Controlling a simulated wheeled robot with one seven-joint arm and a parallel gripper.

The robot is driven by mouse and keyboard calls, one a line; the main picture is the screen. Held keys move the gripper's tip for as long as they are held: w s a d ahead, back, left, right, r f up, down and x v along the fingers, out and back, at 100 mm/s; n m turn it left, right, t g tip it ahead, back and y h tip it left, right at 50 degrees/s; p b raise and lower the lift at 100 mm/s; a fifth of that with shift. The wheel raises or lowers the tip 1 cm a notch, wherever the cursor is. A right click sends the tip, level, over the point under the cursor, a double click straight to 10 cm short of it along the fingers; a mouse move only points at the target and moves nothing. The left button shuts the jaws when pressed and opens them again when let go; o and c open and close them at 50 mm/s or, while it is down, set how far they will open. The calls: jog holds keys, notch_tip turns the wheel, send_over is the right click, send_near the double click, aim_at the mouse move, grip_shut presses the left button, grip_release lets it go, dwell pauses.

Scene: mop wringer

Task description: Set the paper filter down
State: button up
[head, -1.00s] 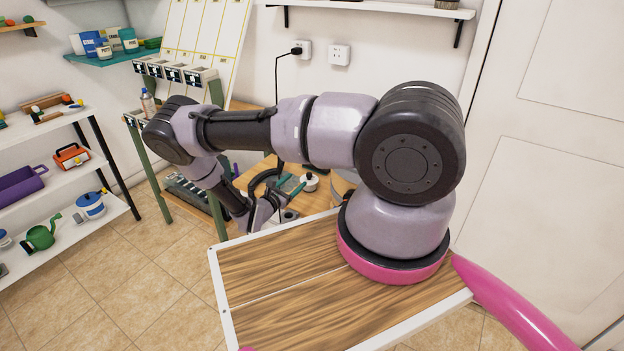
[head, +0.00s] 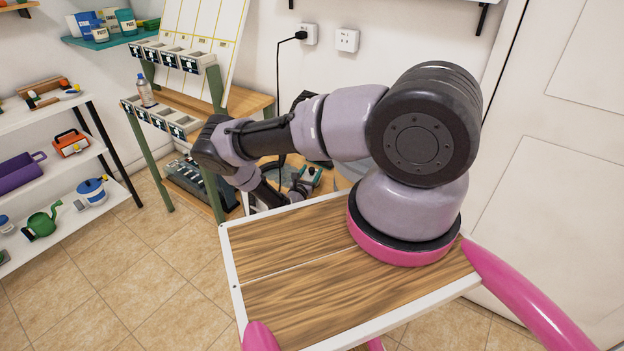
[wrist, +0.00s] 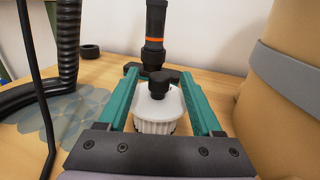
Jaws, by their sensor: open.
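The paper filter (wrist: 153,108) is white and pleated, with a black knob on top. In the wrist view it stands upright between the green fingers of my gripper (wrist: 160,76). The fingers are apart, one on each side of it, with a visible gap at least on the right. The filter appears to rest on the wooden bench top, but its base is partly hidden by my gripper's body. In the head view my gripper (head: 303,185) is small, low at the bench behind my arm, and I cannot make out the filter clearly there.
In the wrist view a black tube with an orange ring (wrist: 155,25) stands just behind the filter. A tan drum with a grey band (wrist: 285,90) is close on the right. A black ribbed hose (wrist: 68,45), a patterned mat (wrist: 50,130) and a black ring (wrist: 91,51) are left.

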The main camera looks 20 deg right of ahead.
jog(key=x, duration=0.4)
jog(key=shift+w+d+f, duration=0.1)
jog(key=shift+w+f, duration=0.1)
jog(key=shift+f, duration=0.05)
grip_shut()
jog(key=shift+r, duration=0.1)
